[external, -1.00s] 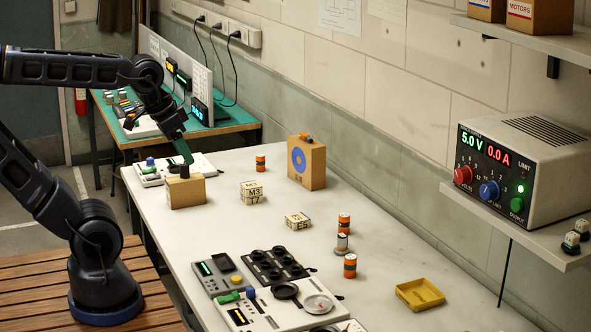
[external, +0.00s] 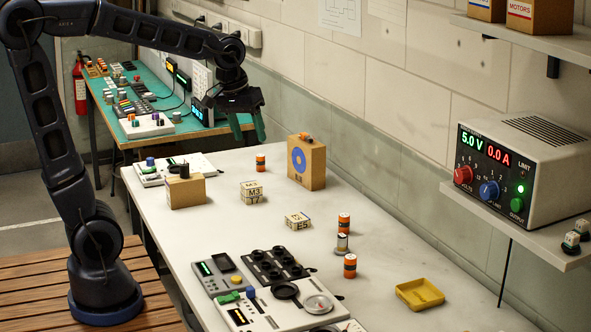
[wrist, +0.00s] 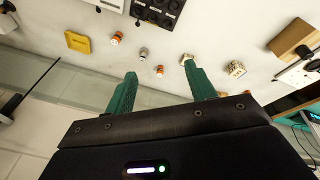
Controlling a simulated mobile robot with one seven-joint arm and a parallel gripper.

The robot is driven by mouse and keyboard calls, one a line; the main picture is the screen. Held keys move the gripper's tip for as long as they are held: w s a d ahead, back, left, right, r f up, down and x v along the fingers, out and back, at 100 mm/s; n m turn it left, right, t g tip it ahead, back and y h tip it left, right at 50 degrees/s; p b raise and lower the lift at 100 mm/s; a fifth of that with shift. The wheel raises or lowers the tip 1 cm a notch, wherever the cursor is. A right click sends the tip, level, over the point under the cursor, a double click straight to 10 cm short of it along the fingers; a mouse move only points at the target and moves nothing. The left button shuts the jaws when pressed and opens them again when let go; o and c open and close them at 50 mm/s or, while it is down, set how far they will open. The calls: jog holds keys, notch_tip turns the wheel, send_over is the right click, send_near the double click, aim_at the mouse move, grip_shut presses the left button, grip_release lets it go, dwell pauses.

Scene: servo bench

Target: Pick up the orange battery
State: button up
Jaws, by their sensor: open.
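Several orange batteries show in the external view. One battery (external: 261,162) stands alone at the far end of the white bench. Another battery (external: 344,223) stands farther forward, close behind a silver cylinder (external: 342,243). A third battery (external: 350,266) stands just in front of that cylinder. A small orange piece (external: 305,136) lies on the cardboard box. My gripper (external: 248,130) is open and empty, raised above the far part of the bench. In the wrist view, its green fingers (wrist: 160,72) are spread, with small orange cylinders (wrist: 117,38) beyond them on the bench.
The cardboard box (external: 313,165) with a blue ring stands near the wall. A smaller block (external: 186,193) and lettered cubes (external: 252,192) stand nearby. The bench middle is mostly clear.

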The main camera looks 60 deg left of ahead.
jog(key=w+a+f+n, duration=0.2)
jog(key=w+f+n, duration=0.1)
jog(key=w, duration=0.7)
jog(key=n+g, duration=0.3)
jog(key=n, duration=0.7)
send_over(344, 215)
jog(key=f, duration=2)
jog(key=shift+w+d+f, duration=0.1)
jog(key=shift+w+f, duration=0.05)
jog(key=shift+w, duration=0.05)
jog(key=shift+w+f, duration=0.15)
jog(key=shift+f, duration=0.3)
notch_tip(344, 215, down, 5)
jog(key=shift+s+f, duration=0.2)
jog(key=shift+f, duration=1.15)
jog(key=shift+s+f, duration=0.15)
jog(key=shift+f, duration=1.2)
jog(key=c, duration=1.1)
jog(key=shift+r, duration=0.1)
